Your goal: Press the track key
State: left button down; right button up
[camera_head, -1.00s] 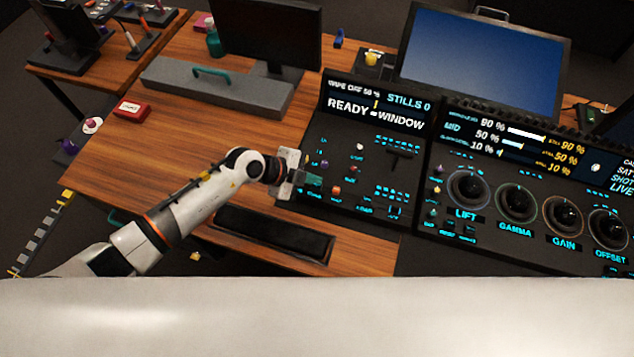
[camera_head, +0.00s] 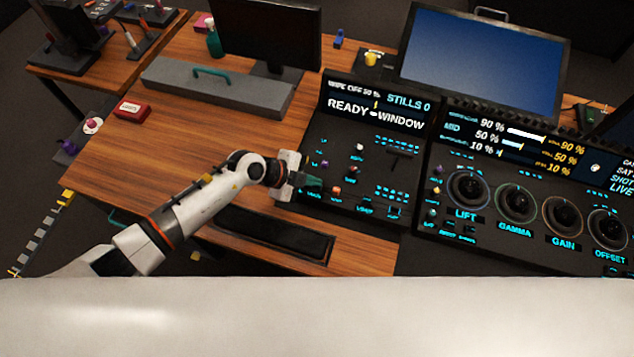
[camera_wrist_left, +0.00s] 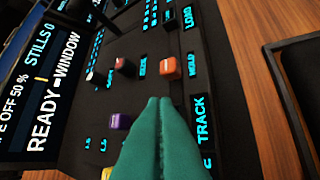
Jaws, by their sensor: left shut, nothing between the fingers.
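My left gripper (camera_head: 314,184) is shut and empty, its teal fingertips at the lower left corner of the stills panel. In the left wrist view the closed fingertips (camera_wrist_left: 160,102) are just beside the TRACK label (camera_wrist_left: 203,118). The track key is hidden behind the fingers, so I cannot tell whether they touch it. An orange key (camera_wrist_left: 167,68) by the HOLD label is beyond the fingertips, and a purple key (camera_wrist_left: 120,121) is to their left. My right gripper is not in view.
A black key by the LOAD label (camera_wrist_left: 187,18) and a red-topped knob (camera_wrist_left: 124,67) are nearby. The display (camera_head: 375,107) reads READY and WINDOW. A grading panel with large dials (camera_head: 515,202) stands right.

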pick_arm(q)
jog(key=shift+f, duration=0.55)
dwell(0.9)
jog(key=shift+r+p, duration=1)
jog(key=shift+p, duration=0.15)
notch_tip(320, 180, up, 5)
jog(key=p, duration=0.6)
dwell(0.5)
